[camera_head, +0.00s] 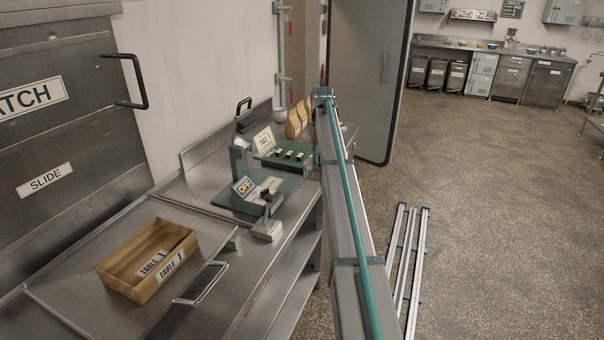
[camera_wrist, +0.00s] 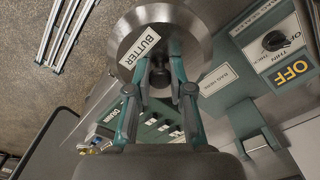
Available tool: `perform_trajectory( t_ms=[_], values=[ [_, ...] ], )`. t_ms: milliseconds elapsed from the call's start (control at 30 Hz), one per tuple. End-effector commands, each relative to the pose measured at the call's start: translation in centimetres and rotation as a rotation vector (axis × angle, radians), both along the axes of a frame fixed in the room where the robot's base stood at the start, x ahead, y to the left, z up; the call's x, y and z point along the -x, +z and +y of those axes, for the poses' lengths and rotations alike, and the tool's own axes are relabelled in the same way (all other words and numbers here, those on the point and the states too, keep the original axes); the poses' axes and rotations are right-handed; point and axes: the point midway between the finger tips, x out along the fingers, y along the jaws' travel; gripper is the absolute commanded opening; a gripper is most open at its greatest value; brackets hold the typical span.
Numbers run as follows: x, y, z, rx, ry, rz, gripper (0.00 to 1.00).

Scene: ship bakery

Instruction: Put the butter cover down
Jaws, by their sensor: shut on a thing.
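The butter cover (camera_wrist: 184,22) is a round, shiny metal lid with a white BUTTER label, at the top of the wrist view. My gripper (camera_wrist: 161,78) is shut on the dark knob in the middle of the cover. The fingers sit on both sides of the knob. The cover is held in front of the fingers, and its underside is hidden. I cannot tell how high it is above what lies below. I cannot clearly make out my gripper or the cover in the head view.
A wooden TABLE 1 box (camera_head: 118,286) is at front left.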

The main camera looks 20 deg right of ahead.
Motion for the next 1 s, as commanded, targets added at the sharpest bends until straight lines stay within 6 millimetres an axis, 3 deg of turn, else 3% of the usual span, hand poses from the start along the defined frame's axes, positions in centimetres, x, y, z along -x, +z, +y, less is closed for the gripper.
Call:
perform_trajectory(
  t_ms=[100,400,667,1000],
  values=[
    [-2.4,-0.8,1.6,-0.001,0.002,0.002,0.00],
    [-5.1,-5.4,3.6,0.000,-0.001,0.001,0.00],
    [-5.9,-6.6,4.1,0.000,0.000,0.001,0.00],
    [-6.0,-10.1,4.3,0.000,-0.001,0.001,0.00]
  ],
)
